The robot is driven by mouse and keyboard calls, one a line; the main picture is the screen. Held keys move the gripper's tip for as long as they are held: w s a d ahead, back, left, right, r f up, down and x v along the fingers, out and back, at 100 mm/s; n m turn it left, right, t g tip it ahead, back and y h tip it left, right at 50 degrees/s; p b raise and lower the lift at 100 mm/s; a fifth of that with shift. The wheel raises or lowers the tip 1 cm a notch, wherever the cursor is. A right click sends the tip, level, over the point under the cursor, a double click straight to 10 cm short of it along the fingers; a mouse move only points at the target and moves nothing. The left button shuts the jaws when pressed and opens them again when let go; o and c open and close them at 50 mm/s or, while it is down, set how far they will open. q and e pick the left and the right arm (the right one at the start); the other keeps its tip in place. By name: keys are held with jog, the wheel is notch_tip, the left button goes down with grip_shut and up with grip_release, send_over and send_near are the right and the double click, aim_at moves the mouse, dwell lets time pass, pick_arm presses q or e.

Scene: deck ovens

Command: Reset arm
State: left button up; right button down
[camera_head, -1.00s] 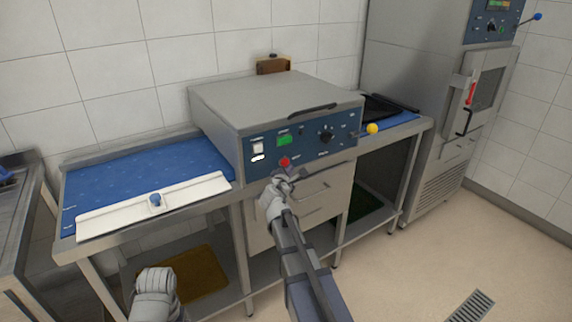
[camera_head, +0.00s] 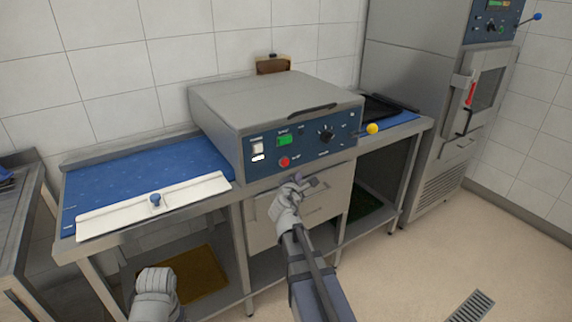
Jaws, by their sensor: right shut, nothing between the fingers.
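My right gripper (camera_head: 304,182) is shut and empty. It is in front of the drawer (camera_head: 333,192) under the deck oven (camera_head: 265,103), below and to the right of the red button (camera_head: 284,162). It looks apart from the panel. My left arm (camera_head: 157,290) shows only as a grey part at the bottom left; its gripper fingers cannot be made out.
A yellow ball knob (camera_head: 372,128) sticks out right of the oven. A tall cabinet (camera_head: 400,60) stands at the right. The floor (camera_head: 420,270) at front right is clear, with a drain grate (camera_head: 470,308).

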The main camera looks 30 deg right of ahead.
dwell(0.4)
jog(key=s+a+f+m+g+y+p, duration=0.25)
jog(key=s+a+m+p, duration=0.2)
jog(key=a, duration=0.55)
jog(key=s+a+f+m+g+y+p, duration=0.25)
jog(key=s+a+m+g, duration=0.2)
jog(key=a, duration=0.55)
jog(key=s+a+m+g+y+p, duration=0.3)
jog(key=s+a+g+p, duration=0.1)
jog(key=s+a, duration=1.2)
jog(key=shift+s+f+m+g+y, duration=0.15)
jog(key=shift+f+m+g+y, duration=0.15)
jog(key=shift+g, duration=0.2)
